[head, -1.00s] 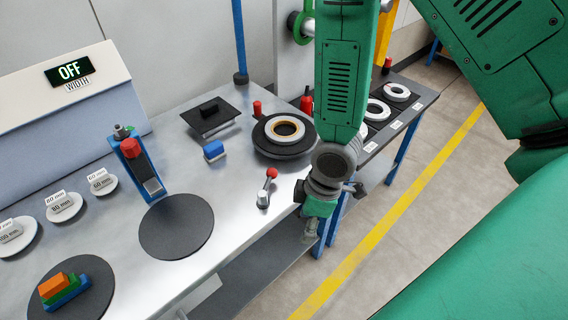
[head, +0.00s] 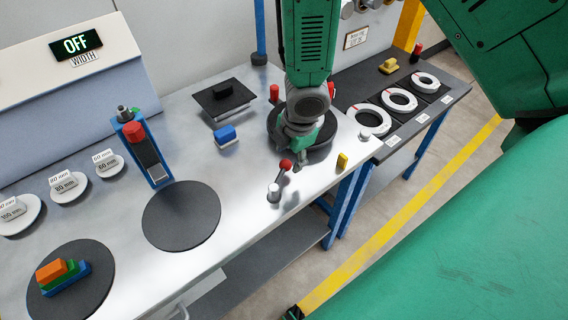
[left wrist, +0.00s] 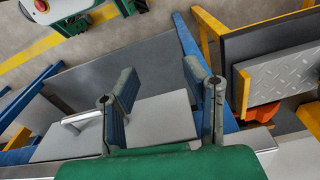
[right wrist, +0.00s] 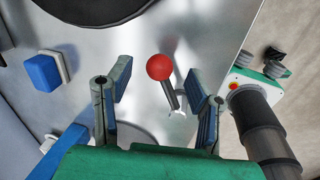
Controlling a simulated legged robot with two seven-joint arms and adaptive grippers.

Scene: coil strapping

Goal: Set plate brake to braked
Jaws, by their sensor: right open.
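The lever with a red knob (head: 285,165) stands on a grey pivot near the metal table's front edge, beside the round dark plate (head: 322,148); I take it as the plate brake. It leans to the right in the head view. My right gripper (head: 301,152) is just behind the knob there and hides part of the plate. In the right wrist view the knob (right wrist: 159,67) shows between the fingers of the open right gripper (right wrist: 158,82), with no visible grip on it. My left gripper (left wrist: 160,95) is open and empty in the left wrist view.
A blue block (head: 225,136), a yellow block (head: 342,160) and a red peg (head: 274,93) stand around the plate. A dark disc (head: 181,216) lies to the left. White rings (head: 399,100) lie on the dark side table. The width display (head: 75,45) reads OFF.

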